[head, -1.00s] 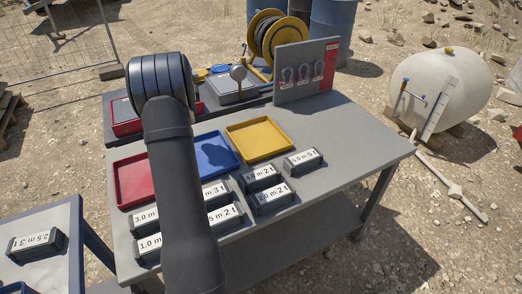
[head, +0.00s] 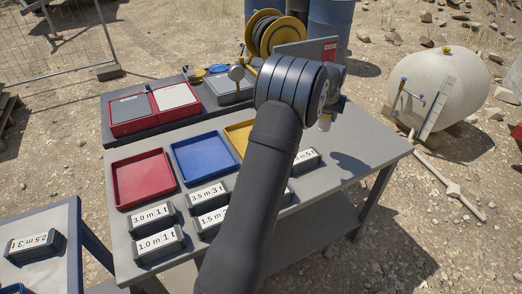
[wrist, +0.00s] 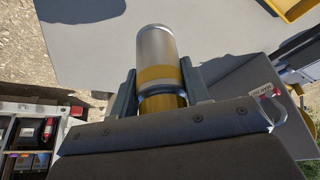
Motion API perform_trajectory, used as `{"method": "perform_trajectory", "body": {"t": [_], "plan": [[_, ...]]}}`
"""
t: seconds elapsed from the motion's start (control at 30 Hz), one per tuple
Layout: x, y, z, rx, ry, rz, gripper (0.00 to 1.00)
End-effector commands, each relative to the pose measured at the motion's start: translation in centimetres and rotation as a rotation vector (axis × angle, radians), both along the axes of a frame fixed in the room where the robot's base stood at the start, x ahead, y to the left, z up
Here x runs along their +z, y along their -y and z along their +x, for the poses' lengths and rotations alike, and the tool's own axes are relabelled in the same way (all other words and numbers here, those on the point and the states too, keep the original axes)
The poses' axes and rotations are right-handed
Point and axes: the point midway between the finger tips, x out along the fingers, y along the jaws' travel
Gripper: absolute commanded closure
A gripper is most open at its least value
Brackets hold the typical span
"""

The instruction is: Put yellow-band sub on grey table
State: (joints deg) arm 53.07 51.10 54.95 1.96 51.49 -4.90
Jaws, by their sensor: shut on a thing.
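The yellow-band sub (wrist: 157,50) is a silver cylinder with a wide yellow band, held between the two fingers of my gripper (wrist: 160,86) in the wrist view. In the head view, my gripper (head: 331,108) is over the right part of the grey table (head: 365,150), with the sub's pale end (head: 325,123) showing below it. The grey tabletop also shows beyond the sub in the wrist view (wrist: 235,45). The sub appears above the tabletop; I cannot tell the exact gap.
A red tray (head: 145,178), a blue tray (head: 204,157) and a partly hidden yellow tray (head: 238,135) lie on the table. Several labelled blocks (head: 158,243) stand along its front. A shackle board (head: 318,48) stands behind my arm. The table's right end looks clear.

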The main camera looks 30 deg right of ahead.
Motion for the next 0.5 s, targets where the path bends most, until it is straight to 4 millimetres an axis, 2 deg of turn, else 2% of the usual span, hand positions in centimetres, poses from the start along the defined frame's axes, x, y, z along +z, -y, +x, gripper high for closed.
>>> {"method": "perform_trajectory", "body": {"t": [0.03, 0.1, 0.3, 0.4, 0.5], "plan": [[0.1, 1.9, -2.5, -0.040, 0.001, -0.002, 0.92], [0.1, 3.9, -5.6, -0.088, 0.001, -0.002, 0.92], [0.1, 8.6, -14.3, -0.216, 0.001, -0.002, 0.92], [0.1, 10.1, -17.6, -0.262, 0.001, -0.002, 0.92], [0.2, 11.0, -20.0, -0.295, 0.001, -0.001, 0.92]]}}
